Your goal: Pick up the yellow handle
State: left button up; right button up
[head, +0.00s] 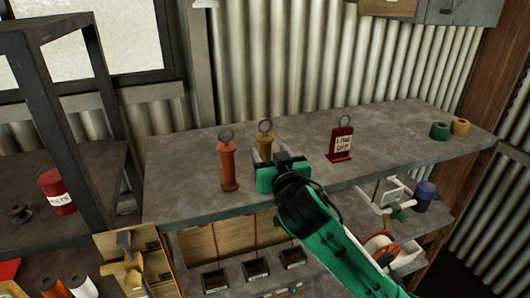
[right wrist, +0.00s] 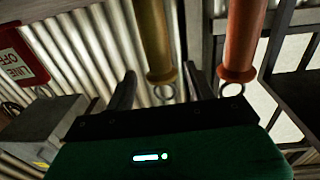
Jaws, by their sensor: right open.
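The yellow handle (head: 265,143) stands upright on the grey shelf, with a metal ring on its top. My right gripper (head: 270,155) is open just in front of it, and its fingers hide the handle's lower part in the head view. In the right wrist view the picture is upside down, and the yellow handle (right wrist: 154,40) shows between the two finger lines of the right gripper (right wrist: 160,82). I cannot tell how deep it sits between the fingers. Nothing is gripped. My left gripper is out of view.
An orange handle (head: 228,165) with a ring stands close on the left. A red "LINE OFF" tag (head: 342,140) stands to the right. Green (head: 439,131) and yellow (head: 460,126) rolls lie at the shelf's right end. A corrugated wall (head: 300,60) is behind the shelf (head: 390,130).

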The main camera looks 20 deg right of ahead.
aim_at(267, 146)
jog(key=w+p, duration=0.2)
jog(key=w, duration=0.2)
jog(key=shift+w+d+r+p, duration=0.1)
jog(key=shift+w+r+p, duration=0.05)
jog(key=shift+p, duration=0.15)
jog(key=shift+w, duration=0.35)
jog(key=c, duration=1.1)
notch_tip(267, 146, up, 20)
jog(key=b, duration=0.4)
jog(key=shift+b, duration=0.3)
